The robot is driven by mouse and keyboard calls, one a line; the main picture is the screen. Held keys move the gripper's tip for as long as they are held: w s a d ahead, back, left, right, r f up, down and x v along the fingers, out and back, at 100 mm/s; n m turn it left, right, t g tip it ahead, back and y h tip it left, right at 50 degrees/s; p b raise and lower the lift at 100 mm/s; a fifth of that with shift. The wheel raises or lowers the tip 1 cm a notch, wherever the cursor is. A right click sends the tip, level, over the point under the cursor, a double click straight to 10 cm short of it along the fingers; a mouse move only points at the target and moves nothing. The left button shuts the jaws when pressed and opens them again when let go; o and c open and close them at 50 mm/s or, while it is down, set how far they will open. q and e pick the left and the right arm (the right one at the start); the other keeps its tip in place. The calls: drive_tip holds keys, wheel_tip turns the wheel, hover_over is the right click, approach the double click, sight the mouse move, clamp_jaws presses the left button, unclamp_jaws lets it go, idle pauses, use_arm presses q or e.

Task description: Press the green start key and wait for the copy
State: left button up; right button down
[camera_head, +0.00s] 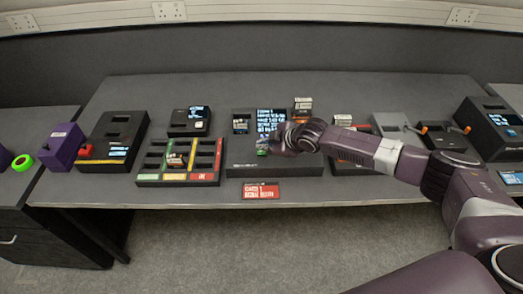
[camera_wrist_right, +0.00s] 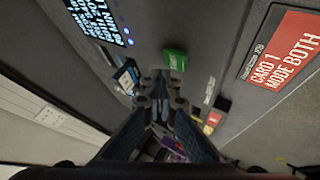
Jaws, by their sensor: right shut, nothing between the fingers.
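The copy device (camera_head: 245,169) is a dark panel at the middle of the table, with a lit text screen (camera_head: 269,115) that also shows in the right wrist view (camera_wrist_right: 98,18). The green start key (camera_head: 262,152) is a small block on its front part; it shows clearly in the right wrist view (camera_wrist_right: 175,60). My right gripper (camera_head: 272,145) is over the panel, close to the key. Its fingers (camera_wrist_right: 160,78) are shut and empty, with tips just short of the key in the picture; I cannot tell whether they touch it. My left gripper is not in view.
A red card label (camera_head: 261,192) reading "CARD 1 MODE BOTH" is at the table's front edge. A sorting tray (camera_head: 178,183) with coloured strips is to the left. A small white-labelled item (camera_head: 303,103) stands behind the gripper. More dark devices stand right and left.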

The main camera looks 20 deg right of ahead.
sight(263, 153)
wheel_tip(263, 153, up, 5)
drive_tip(key=p, duration=0.4)
drive_tip(key=shift+f, duration=0.15)
idle(0.4)
